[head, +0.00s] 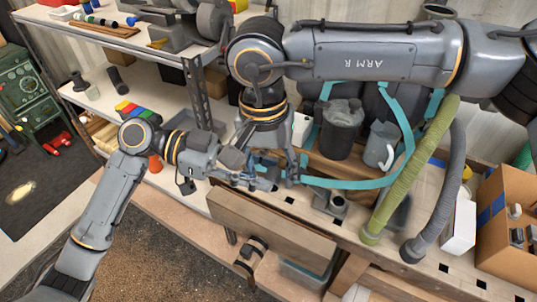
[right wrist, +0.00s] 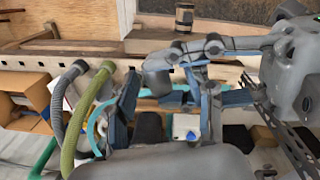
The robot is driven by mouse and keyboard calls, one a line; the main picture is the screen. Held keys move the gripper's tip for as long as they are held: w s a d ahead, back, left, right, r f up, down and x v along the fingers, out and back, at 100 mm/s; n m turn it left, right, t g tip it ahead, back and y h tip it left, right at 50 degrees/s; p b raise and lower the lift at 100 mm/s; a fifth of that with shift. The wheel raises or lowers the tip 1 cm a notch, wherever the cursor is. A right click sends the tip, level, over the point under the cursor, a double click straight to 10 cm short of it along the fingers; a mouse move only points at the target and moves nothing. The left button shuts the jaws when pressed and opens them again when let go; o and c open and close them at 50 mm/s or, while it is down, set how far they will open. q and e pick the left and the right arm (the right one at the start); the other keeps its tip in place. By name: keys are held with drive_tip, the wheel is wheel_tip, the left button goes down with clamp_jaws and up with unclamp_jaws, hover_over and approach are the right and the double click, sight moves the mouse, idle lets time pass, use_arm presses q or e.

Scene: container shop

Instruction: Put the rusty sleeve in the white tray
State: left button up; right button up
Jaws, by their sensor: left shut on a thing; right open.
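My left gripper (head: 255,181) reaches in from the left, above the bench's front edge. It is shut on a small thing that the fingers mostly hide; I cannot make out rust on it. My right gripper (head: 272,174) points down at the same spot, open, with its fingers close around the left fingertips. The right wrist view shows the left gripper (right wrist: 182,52) coming in from the right between my right fingers (right wrist: 165,92). I cannot clearly identify the rusty sleeve.
A dark grey canister (head: 342,128) and a grey mug (head: 380,146) stand behind the grippers. Green (head: 410,170) and grey (head: 441,185) hoses hang at the right, near a cardboard box (head: 507,215). A wooden drawer (head: 275,232) sits below. Shelves (head: 125,45) fill the left.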

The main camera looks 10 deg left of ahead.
drive_tip(key=shift+f, duration=0.25)
clamp_jaws()
use_arm(q)
drive_tip(key=o, duration=1.3)
